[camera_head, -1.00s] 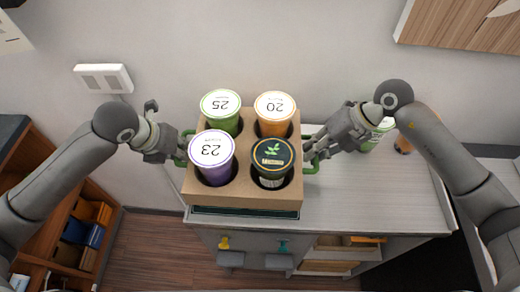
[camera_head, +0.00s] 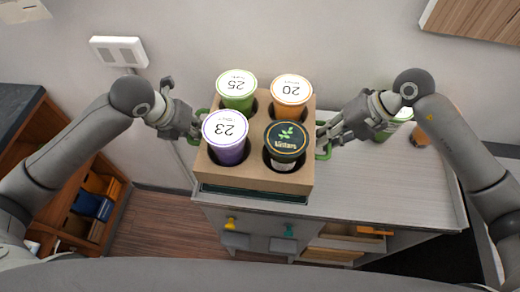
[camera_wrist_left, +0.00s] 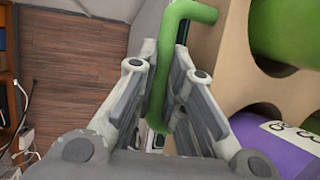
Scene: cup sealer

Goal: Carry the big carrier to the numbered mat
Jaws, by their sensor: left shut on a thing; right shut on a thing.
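The big carrier (camera_head: 255,180) is a brown cardboard box with green side handles, held level in front of me. It holds a green cup marked 25 (camera_head: 237,88), an orange cup marked 20 (camera_head: 291,93), a purple cup marked 23 (camera_head: 226,135) and a dark-lidded cup (camera_head: 285,143). My left gripper (camera_head: 196,128) is shut on the left green handle, which also shows between the fingers in the left wrist view (camera_wrist_left: 163,75). My right gripper (camera_head: 322,143) is shut on the right handle. I cannot make out the numbered mat.
A grey-white counter (camera_head: 390,190) lies below and to the right of the carrier, with bare room there. A green cup (camera_head: 390,125) and an orange cup (camera_head: 421,136) stand behind my right arm. An orange-brown shelf unit (camera_head: 60,160) is at the left.

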